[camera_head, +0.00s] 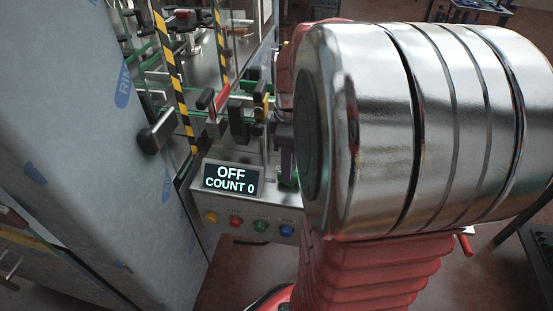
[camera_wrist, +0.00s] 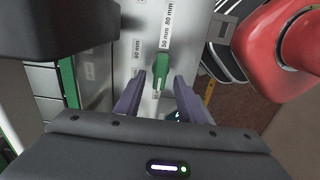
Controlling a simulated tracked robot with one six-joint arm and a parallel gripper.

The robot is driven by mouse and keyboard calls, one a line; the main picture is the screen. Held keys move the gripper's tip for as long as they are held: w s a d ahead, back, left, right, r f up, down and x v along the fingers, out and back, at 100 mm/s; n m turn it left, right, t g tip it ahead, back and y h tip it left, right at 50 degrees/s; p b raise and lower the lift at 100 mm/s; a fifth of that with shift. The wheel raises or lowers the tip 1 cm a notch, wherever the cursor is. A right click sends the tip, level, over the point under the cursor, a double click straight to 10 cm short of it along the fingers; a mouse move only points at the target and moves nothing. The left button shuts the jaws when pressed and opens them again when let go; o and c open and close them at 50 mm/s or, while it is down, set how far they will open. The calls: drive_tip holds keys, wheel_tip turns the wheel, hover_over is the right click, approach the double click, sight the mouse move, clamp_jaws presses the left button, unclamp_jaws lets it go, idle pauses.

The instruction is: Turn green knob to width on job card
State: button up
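The green knob (camera_wrist: 160,68) shows in the wrist view on a pale panel (camera_wrist: 190,22) with printed width labels. One label (camera_wrist: 137,52) reads 60 mm, and a pair beside the knob (camera_wrist: 168,26) reads 50 mm and 80 mm. My gripper (camera_wrist: 160,86) is open, its purple fingers on either side of the knob with a gap showing at each side. In the head view my arm hides most of the gripper; a bit of purple finger (camera_head: 287,160) shows near a green part. I cannot make out a job card with a width.
In the head view a display (camera_head: 231,180) reads OFF, COUNT 0, above yellow, red, green and blue buttons (camera_head: 248,224). A film-covered grey panel (camera_head: 85,130) stands at the left. A red rounded part (camera_wrist: 290,42) fills the wrist view's upper right.

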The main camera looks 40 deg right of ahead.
drive_tip(key=shift+f, duration=1.5)
drive_tip(key=c, duration=0.9)
drive_tip(key=shift+d+r, duration=0.1)
drive_tip(key=shift+d, duration=0.05)
clamp_jaws()
